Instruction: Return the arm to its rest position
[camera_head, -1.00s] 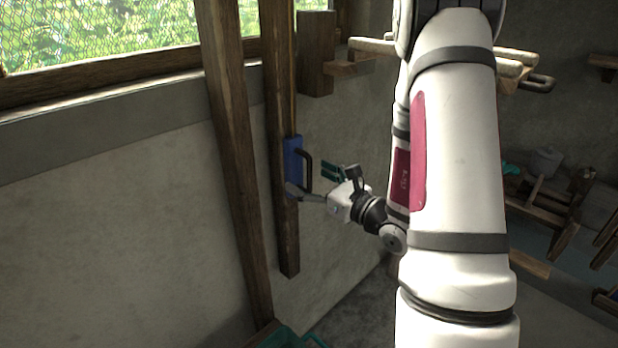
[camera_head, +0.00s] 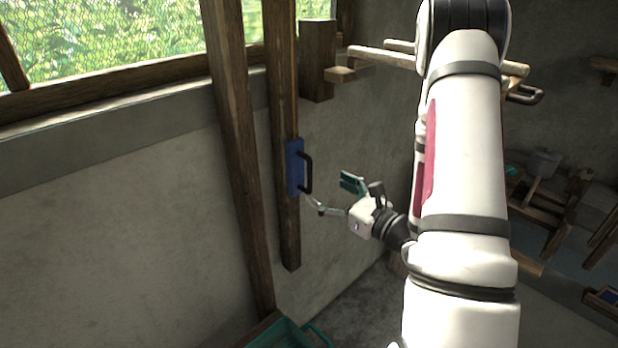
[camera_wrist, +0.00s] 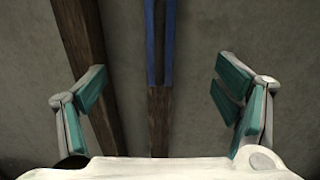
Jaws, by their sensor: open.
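My gripper (camera_head: 334,197) is open and empty in the head view, to the right of a blue block with a black handle (camera_head: 295,167). The blue block is fixed on or against a wooden post by the wall, and a gap shows between it and my gripper. In the wrist view my gripper (camera_wrist: 160,100) shows two teal-padded fingers spread wide. The blue block (camera_wrist: 153,50) shows beyond them at the top middle, on the post. My white arm stands at the right of the head view and hides part of the room behind it.
A slanted wooden beam (camera_head: 238,150) leans left of the post. A teal crate (camera_head: 285,335) is at the bottom. Wooden pegs (camera_head: 385,57) stick out at the upper middle. Wooden frames (camera_head: 548,205) stand at the right. Open space lies before the wall (camera_head: 120,230) at left.

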